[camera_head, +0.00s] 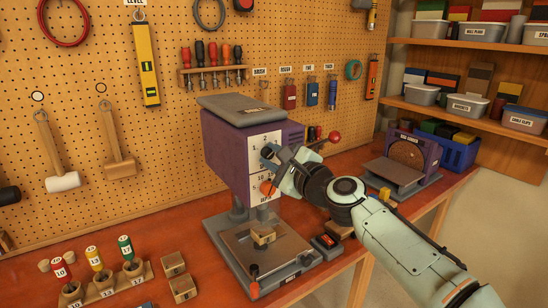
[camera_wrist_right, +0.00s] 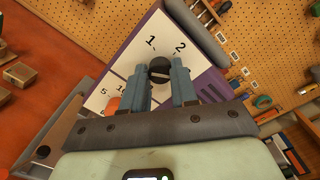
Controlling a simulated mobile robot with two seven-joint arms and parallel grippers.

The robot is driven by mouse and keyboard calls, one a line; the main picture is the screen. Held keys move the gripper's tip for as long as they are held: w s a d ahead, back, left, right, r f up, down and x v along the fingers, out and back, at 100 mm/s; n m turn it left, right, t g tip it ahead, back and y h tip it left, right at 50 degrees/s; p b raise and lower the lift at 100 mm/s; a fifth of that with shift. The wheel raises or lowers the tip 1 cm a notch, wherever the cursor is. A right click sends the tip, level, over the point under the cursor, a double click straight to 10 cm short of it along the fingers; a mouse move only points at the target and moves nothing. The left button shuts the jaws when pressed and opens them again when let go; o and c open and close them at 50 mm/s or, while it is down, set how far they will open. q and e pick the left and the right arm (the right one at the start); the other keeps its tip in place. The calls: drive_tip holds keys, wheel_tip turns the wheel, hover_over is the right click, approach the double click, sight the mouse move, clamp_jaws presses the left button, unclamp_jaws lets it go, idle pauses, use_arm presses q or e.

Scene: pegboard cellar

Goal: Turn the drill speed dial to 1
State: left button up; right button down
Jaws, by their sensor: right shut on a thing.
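The purple drill press (camera_head: 222,150) stands on the bench with a white speed plate (camera_head: 256,140) on its front. In the right wrist view the plate (camera_wrist_right: 126,65) shows the numbers 1 and 2 near the dial. The dark round speed dial (camera_wrist_right: 159,68) has a pale line across its face; which number it points to, I cannot tell. My right gripper (camera_head: 270,153) is at the plate with its fingers shut on the dial, one on each side in the wrist view (camera_wrist_right: 160,88). In the head view the gripper mostly hides the dial. My left gripper is not in view.
An orange knob (camera_head: 267,188) sits just below the gripper, and a red-knobbed lever (camera_head: 333,137) sticks out at the right of the press. Another purple machine (camera_head: 412,155) stands at the bench's right.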

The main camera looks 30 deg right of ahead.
drive_tip(key=n, duration=0.6)
drive_tip(key=shift+b, duration=0.4)
drive_tip(key=n+b, duration=0.1)
drive_tip(key=n, duration=0.4)
drive_tip(key=shift+f, duration=0.1)
drive_tip(key=n+b, duration=0.1)
drive_tip(key=n, duration=0.4)
drive_tip(key=shift+n, duration=0.4)
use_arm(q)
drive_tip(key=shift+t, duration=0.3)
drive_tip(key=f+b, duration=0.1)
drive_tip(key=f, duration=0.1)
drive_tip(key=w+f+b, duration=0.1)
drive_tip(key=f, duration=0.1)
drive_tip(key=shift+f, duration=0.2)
use_arm(e)
drive_tip(key=n, duration=0.5)
drive_tip(key=shift+n+h, duration=0.3)
drive_tip(key=shift+n, duration=0.3)
drive_tip(key=c, duration=0.9)
unclamp_jaws()
drive_tip(key=shift+o, duration=0.2)
use_arm(q)
drive_tip(key=shift+b, duration=0.3)
